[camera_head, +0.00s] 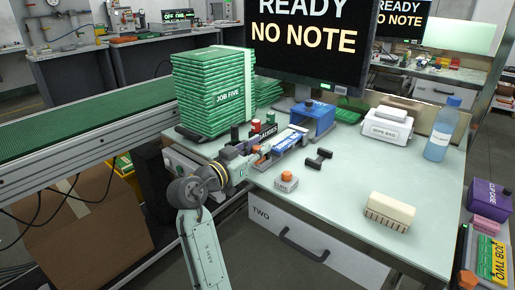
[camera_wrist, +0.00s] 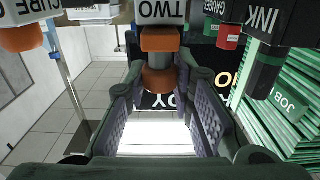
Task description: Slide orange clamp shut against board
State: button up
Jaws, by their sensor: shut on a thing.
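My gripper (camera_head: 247,155) reaches over the near left edge of the bench. In the wrist view, its fingertips (camera_wrist: 160,82) close around an orange clamp piece (camera_wrist: 160,42), with a round orange part between the pads. In the head view, the orange clamp (camera_head: 257,149) shows only as a small patch beside my gripper. It is at the near end of a low holder (camera_head: 285,141) with blue and white parts. A white label reading TWO (camera_wrist: 162,11) is right by the clamp. I cannot tell whether the clamp touches a board.
A green stack marked JOB FIVE (camera_head: 215,92) stands behind my gripper. Red and dark bottles (camera_head: 256,127) are close to it. A small orange-topped block (camera_head: 286,181), black piece (camera_head: 319,159), blue box (camera_head: 315,120) and brush (camera_head: 389,211) are on the bench.

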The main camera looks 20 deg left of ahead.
grip_shut()
jog(key=b+x, duration=0.1)
jog(key=x, duration=0.2)
jog(key=shift+w+d, duration=0.1)
jog(key=shift+w, duration=0.05)
jog(key=shift+r, duration=0.2)
jog(key=o, duration=0.6)
grip_release()
jog(key=shift+w+f, duration=0.15)
jog(key=shift+f, duration=0.05)
jog(key=shift+o, duration=0.5)
